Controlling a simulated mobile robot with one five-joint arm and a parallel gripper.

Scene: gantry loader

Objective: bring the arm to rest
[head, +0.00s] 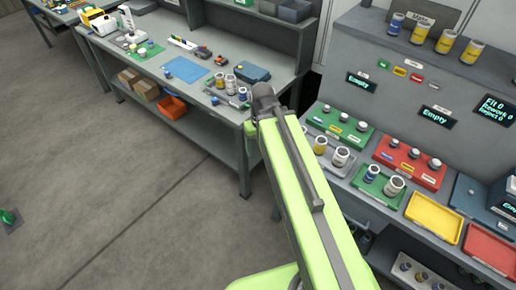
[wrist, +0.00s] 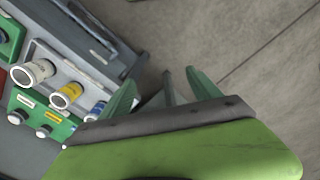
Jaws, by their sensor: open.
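My lime-green arm (head: 300,190) rises from the bottom of the head view to a dark joint between the workbench and the loader station. In the wrist view my gripper (wrist: 162,92) is open, its two green fingers spread apart. The fingers point over grey floor, with the loader station's edge to the left. I see nothing held between them; a dark narrow bar shows in the gap. The gripper cannot be made out clearly in the head view.
A workbench (head: 215,122) with bottles, a blue mat and tools stands at upper left. The loader station at right holds a green tray (head: 336,128), red tray (head: 408,163), yellow tray (head: 434,218) and several bottles. Open floor (head: 90,190) lies at left.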

